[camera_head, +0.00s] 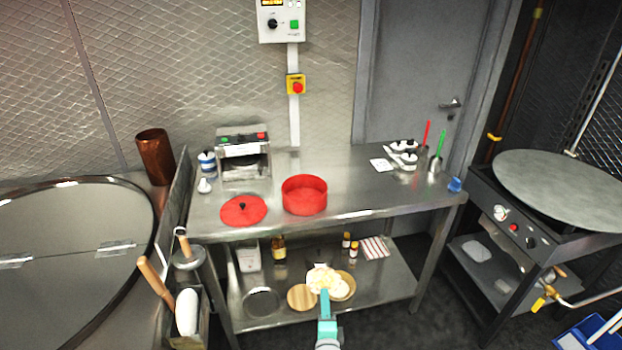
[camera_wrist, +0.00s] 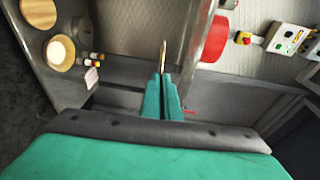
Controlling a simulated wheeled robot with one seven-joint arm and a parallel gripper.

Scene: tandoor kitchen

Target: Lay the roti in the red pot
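The red pot (camera_head: 305,197) stands open on the steel table, and its side shows in the wrist view (camera_wrist: 215,40). Its red lid (camera_head: 243,211) lies on the table to its left. My gripper (camera_head: 326,297) is in front of the table, below the pot in the picture. Its fingers (camera_wrist: 163,80) are shut on a thin tan roti (camera_wrist: 163,55), seen edge-on in the wrist view. In the head view the pale roti (camera_head: 321,279) shows at the fingertips, overlapping a wooden plate (camera_head: 349,279) on the lower shelf. The pot's inside bottom is hard to make out.
The steel table (camera_head: 350,190) has clear room right of the pot. A small machine (camera_head: 243,155) stands behind the lid. Cups with red and green utensils (camera_head: 435,163) stand at the right end. The lower shelf (camera_head: 395,275) holds a wooden board (camera_head: 301,297) and bottles (camera_head: 279,248).

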